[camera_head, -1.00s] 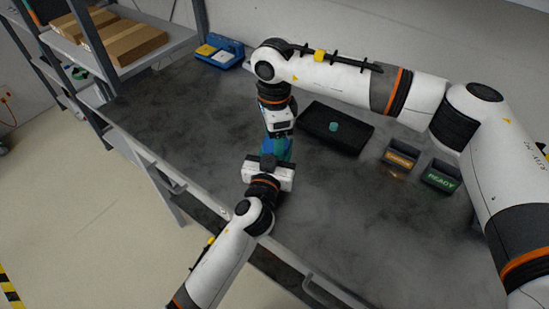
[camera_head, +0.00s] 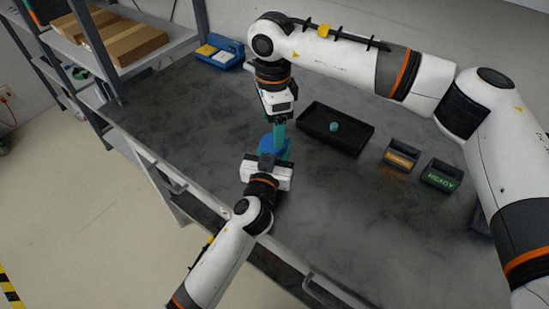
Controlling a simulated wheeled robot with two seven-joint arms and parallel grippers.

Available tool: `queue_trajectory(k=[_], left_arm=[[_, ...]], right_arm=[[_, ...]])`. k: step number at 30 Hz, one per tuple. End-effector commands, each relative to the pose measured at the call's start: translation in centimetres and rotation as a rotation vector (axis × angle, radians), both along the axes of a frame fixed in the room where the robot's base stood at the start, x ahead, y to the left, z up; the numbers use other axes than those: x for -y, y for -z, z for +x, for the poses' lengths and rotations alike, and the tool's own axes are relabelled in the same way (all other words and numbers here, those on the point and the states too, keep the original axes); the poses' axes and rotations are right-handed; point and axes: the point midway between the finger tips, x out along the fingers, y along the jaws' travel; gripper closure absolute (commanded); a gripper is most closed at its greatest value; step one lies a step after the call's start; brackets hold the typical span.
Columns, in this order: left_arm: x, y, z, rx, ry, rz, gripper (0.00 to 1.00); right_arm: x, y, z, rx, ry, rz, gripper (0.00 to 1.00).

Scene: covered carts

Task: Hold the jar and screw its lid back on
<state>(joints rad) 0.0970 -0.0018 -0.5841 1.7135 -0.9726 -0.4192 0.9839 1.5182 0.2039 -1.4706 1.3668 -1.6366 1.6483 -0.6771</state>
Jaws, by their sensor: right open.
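A round blue piece (camera_head: 268,145), which looks like the jar or its lid, shows at the middle of the dark bench between my two grippers. My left gripper (camera_head: 268,160) reaches it from the front; its own body hides its fingers, so its hold is not clear. My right gripper (camera_head: 279,134) is open above and just behind the blue piece, pointing down. Teal parts show at its tips and beside the blue piece; I cannot tell whether they are fingers or jar. A small teal round piece (camera_head: 333,127) lies in a black tray (camera_head: 352,143).
To the right stand a small bin with an orange label (camera_head: 400,158) and a bin marked READY (camera_head: 440,178). A blue box (camera_head: 220,54) sits at the back. A shelf with cardboard boxes (camera_head: 130,44) stands at the left. The bench's left part is clear.

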Motion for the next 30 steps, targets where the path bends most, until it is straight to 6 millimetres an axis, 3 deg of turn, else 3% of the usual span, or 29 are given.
queue_trajectory(k=[5, 7, 17, 30], left_arm=[[0.1, 0.2, -0.1, -0.003, 0.003, 0.0, 1.0], [0.2, 0.2, -0.1, -0.003, 0.003, 0.0, 1.0], [0.2, 0.1, -0.2, -0.002, 0.005, -0.001, 1.0], [0.2, 0.1, -0.2, -0.001, 0.005, -0.003, 1.0]], right_arm=[[0.1, 0.1, 0.1, 0.001, 0.004, 0.0, 0.26], [0.1, -0.1, 0.1, 0.002, -0.006, 0.001, 0.37], [0.1, -3.3, 0.2, 0.003, -0.275, 0.001, 0.37], [0.2, -2.6, 0.1, 0.0, -0.286, 0.001, 0.37]])
